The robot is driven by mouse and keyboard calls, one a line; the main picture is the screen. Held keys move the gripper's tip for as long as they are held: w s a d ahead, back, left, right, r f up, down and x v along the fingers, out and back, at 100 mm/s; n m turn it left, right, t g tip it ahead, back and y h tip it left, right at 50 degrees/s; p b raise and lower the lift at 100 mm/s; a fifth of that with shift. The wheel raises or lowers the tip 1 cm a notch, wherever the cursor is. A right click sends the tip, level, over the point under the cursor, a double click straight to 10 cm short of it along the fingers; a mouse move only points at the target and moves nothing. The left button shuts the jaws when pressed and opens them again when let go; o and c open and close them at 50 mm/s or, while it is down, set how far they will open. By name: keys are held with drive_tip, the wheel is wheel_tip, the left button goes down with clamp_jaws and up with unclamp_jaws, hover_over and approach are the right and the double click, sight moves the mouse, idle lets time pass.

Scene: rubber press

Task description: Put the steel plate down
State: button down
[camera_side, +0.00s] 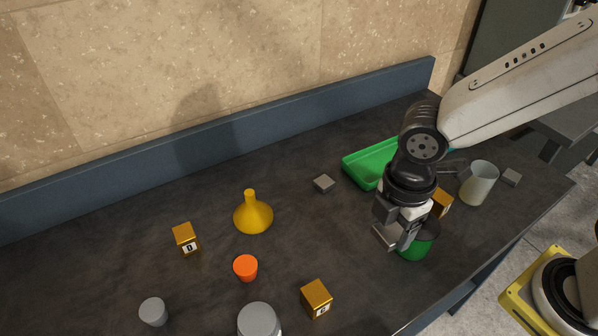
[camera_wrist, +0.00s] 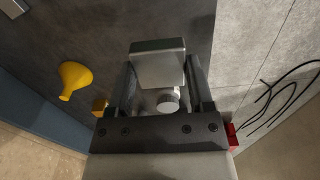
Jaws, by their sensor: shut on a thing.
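My gripper (camera_side: 397,232) is in the right part of the side view, above the dark worktop. It is shut on the steel plate (camera_wrist: 158,65), a grey block-like piece held between the two fingers in the wrist view. In the side view the plate (camera_side: 384,237) shows as a small grey edge at the fingertips, partly hidden by the fingers. It appears held above the worktop, in front of a green cup (camera_side: 416,246); I cannot tell the exact gap.
A green tray (camera_side: 365,168), a pale cup (camera_side: 478,183) and an orange cube (camera_side: 442,203) are around my arm. A yellow funnel (camera_side: 253,216), an orange cup (camera_side: 245,268) and lettered cubes (camera_side: 316,298) stand left. Worktop between funnel and gripper is largely clear.

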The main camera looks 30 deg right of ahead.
sight(392, 228)
wheel_tip(392, 228, up, 4)
drive_tip(key=shift+w+d+f, duration=0.1)
drive_tip(key=shift+w+f, duration=0.05)
drive_tip(key=shift+f, duration=0.1)
drive_tip(key=w+d+m, duration=0.4)
drive_tip(key=w+d, duration=0.1)
drive_tip(key=d, duration=0.6)
drive_tip(key=w+d+m, duration=0.5)
drive_tip(key=d, duration=0.7)
drive_tip(key=shift+n, duration=0.3)
drive_tip(key=shift+a+f, duration=0.2)
drive_tip(key=shift+f, duration=1.15)
drive_tip(key=shift+a+f, duration=0.2)
drive_tip(key=shift+f, duration=1.1)
drive_tip(key=w+f, duration=0.2)
drive_tip(key=w, duration=0.2)
drive_tip(key=w+d+f, duration=0.1)
drive_tip(key=w+f, duration=0.2)
drive_tip(key=w, duration=0.1)
drive_tip(key=w+f, duration=0.3)
drive_tip(key=w, duration=0.1)
drive_tip(key=shift+w+d+f, duration=0.15)
drive_tip(key=shift+w+d, duration=0.05)
drive_tip(key=shift+w+f, duration=0.4)
drive_tip(key=shift+f, duration=0.1)
